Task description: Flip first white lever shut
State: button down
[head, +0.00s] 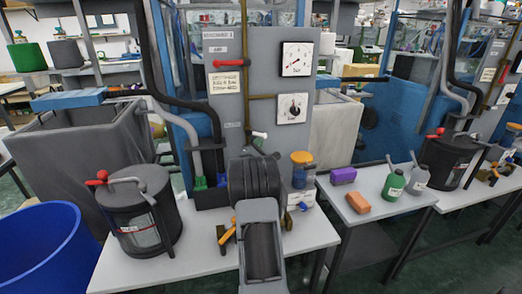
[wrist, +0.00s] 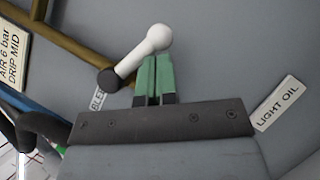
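A white lever with a rounded knob (wrist: 152,42) sticks out from the grey panel in the wrist view. It slants from a dark pivot at lower left up to the knob at upper right. In the head view the white lever (head: 260,135) is low on the panel, just above my arm. My gripper (wrist: 155,62) has green fingers side by side with only a thin line between them, empty. Their tips are right below the knob and overlap its lower edge in the picture; I cannot tell whether they touch. My arm hides the gripper in the head view.
A brass pipe (wrist: 62,42) runs beside the lever. A label (wrist: 280,103) reads "LIGHT OIL"; another by the pivot is partly hidden. The panel (head: 232,90) also carries a red lever (head: 226,63) and two dials. An orange-lidded jar (head: 302,170) stands right of my arm.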

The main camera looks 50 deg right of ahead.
jog(key=shift+s+d+r+b, duration=0.4)
jog(key=shift+d+r+b, duration=0.1)
jog(key=shift+r+b, duration=0.25)
jog(key=shift+r, duration=0.1)
dwell(0.4)
jog(key=s+a+f+b, duration=0.5)
jog(key=s+b, duration=0.1)
jog(key=shift+s+f, duration=0.35)
dwell(0.6)
